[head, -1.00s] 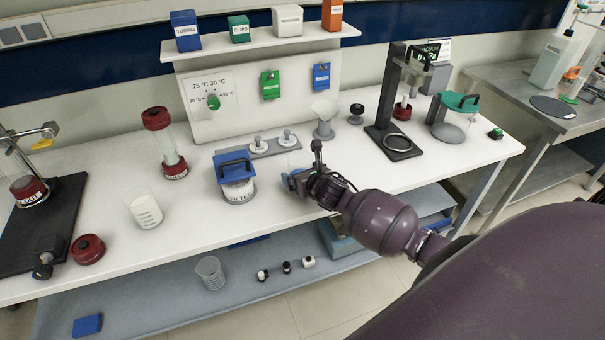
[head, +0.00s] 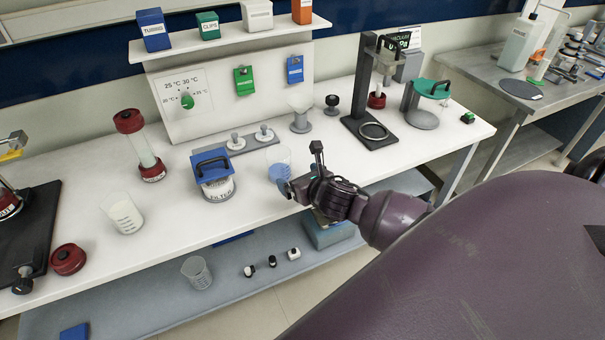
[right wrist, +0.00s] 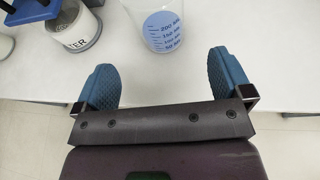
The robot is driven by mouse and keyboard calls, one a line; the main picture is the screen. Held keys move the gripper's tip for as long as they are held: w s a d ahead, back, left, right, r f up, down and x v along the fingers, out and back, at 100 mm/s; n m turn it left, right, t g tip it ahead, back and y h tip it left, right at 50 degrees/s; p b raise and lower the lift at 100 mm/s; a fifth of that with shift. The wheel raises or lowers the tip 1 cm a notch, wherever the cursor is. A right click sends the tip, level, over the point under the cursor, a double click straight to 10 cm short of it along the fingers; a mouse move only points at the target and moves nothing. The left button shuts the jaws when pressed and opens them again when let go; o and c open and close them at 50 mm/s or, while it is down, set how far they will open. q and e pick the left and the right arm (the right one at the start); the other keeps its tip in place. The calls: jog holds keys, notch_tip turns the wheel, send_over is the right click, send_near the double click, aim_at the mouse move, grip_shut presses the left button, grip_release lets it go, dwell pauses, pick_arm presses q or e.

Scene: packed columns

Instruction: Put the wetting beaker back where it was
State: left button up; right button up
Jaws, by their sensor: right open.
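A clear beaker with blue markings (head: 279,163) stands upright on the white bench, right of the blue-handled filter jar. It also shows at the top of the right wrist view (right wrist: 163,30). I cannot tell from a label whether it is the wetting beaker. My right gripper (head: 287,187) is open and empty at the bench's front edge, just in front of this beaker. In the right wrist view its blue fingers (right wrist: 164,75) are spread wide, with the beaker beyond their tips and apart from them. Another beaker (head: 124,213) stands at the left. My left gripper is not in view.
The filter jar (head: 217,188) stands close left of the marked beaker. A holder with two white knobbed pieces (head: 249,140) and a funnel (head: 300,121) are behind. A black ring stand (head: 373,131) is at the right. Bare bench lies between the beaker and the stand.

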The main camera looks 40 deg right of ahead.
jog(key=shift+s+r, duration=0.2)
jog(key=shift+s, duration=0.35)
jog(key=s+a+f+m, duration=0.3)
jog(key=s+m, duration=0.3)
jog(key=m, duration=0.5)
jog(key=s+a+f+m+g, duration=0.1)
jog(key=s+a+f+m, duration=0.2)
jog(key=s+m, duration=0.3)
jog(key=s+a+f+m+y, duration=0.1)
jog(key=s+f+m, duration=0.4)
jog(key=m, duration=1.2)
jog(key=shift+s+a+g, duration=0.3)
jog(key=shift+s+a, duration=0.2)
jog(key=shift+a, duration=0.4)
